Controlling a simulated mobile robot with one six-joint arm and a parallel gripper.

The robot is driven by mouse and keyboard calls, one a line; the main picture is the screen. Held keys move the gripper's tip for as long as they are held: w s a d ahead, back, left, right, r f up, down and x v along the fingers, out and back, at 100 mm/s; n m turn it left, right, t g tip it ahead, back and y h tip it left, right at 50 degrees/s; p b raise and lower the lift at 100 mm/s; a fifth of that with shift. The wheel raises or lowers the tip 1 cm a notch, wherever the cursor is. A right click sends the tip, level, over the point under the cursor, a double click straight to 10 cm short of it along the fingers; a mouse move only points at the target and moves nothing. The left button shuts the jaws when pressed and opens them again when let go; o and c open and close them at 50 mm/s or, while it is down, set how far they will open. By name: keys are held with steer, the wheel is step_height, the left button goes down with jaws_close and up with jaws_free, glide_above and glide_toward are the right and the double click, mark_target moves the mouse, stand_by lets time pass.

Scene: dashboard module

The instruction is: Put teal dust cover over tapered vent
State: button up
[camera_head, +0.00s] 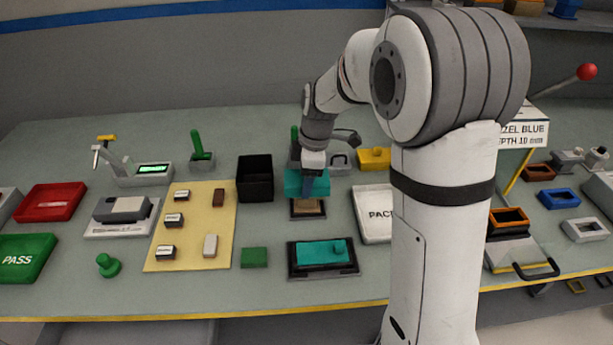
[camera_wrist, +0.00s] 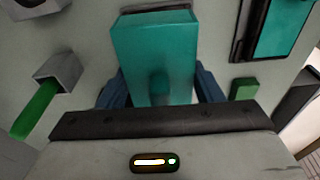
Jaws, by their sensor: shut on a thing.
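The teal dust cover (camera_head: 307,182) is a box-like piece in my gripper (camera_head: 314,188), above the back middle of the bench. In the wrist view the teal dust cover (camera_wrist: 155,45) fills the space between the two blue fingers of my gripper (camera_wrist: 160,88), which is shut on it. A dark-framed piece with a tan top (camera_head: 307,208) shows just below and in front of the cover. I cannot tell a tapered vent clearly; the cover and my gripper hide what is behind and under them.
A black tray (camera_head: 294,272) with a flat teal piece (camera_head: 322,253) lies in front. A black open box (camera_head: 255,190) stands left, a white labelled tray (camera_head: 372,232) right. A green block (camera_head: 254,257) and a tan mat (camera_head: 195,250) with small blocks are left.

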steer(key=shift+f+b, duration=0.3)
steer(key=shift+f, duration=0.2)
steer(key=o, duration=1)
steer(key=shift+o, duration=0.2)
steer(key=r, duration=0.5)
steer(key=d+r, duration=0.1)
steer(key=r, duration=0.1)
steer(key=shift+d+r, duration=0.1)
steer(key=shift+r, duration=0.3)
steer(key=s+d+m+t+h, duration=0.1)
steer(key=s+d+m, duration=0.4)
steer(key=s+m, duration=0.3)
steer(key=s+d+m+t, duration=0.1)
steer(key=s+d+m, duration=0.3)
steer(key=s+m, duration=0.5)
steer(key=s, duration=0.5)
steer(key=shift+s+d+f+m+t+h, duration=0.2)
steer(key=shift+s+d+m+t+h, duration=0.1)
steer(key=shift+d+h, duration=0.1)
